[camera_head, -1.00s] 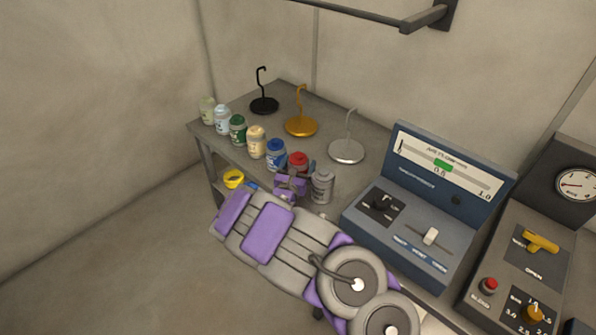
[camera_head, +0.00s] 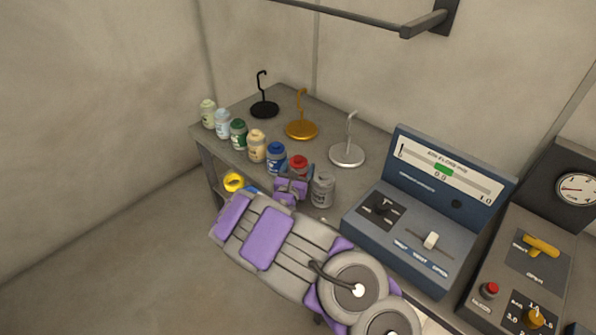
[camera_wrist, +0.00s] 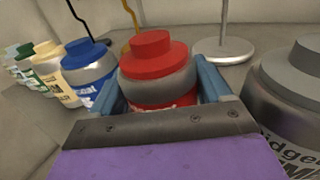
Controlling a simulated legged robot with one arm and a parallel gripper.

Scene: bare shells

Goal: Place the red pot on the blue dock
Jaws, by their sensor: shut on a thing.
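The red pot (camera_head: 299,162), a grey jar with a red lid and red band, stands upright in the row of pots on the bench. My gripper (camera_head: 294,176) reaches it from the front and is shut on it. In the wrist view the red pot (camera_wrist: 156,68) sits between my two blue-grey fingers (camera_wrist: 160,82), one on each side. Its lower part is hidden by my gripper. A small blue piece (camera_head: 253,190) shows below the bench edge beside a yellow ring; my arm covers most of it, and I cannot tell if it is the blue dock.
The blue pot (camera_head: 276,157) stands close on the left and a grey pot (camera_head: 322,190) close on the right. Several other pots continue left. Black, gold and silver hooked stands (camera_head: 347,155) are behind. A blue console (camera_head: 410,235) stands right. A bar (camera_head: 350,15) hangs above.

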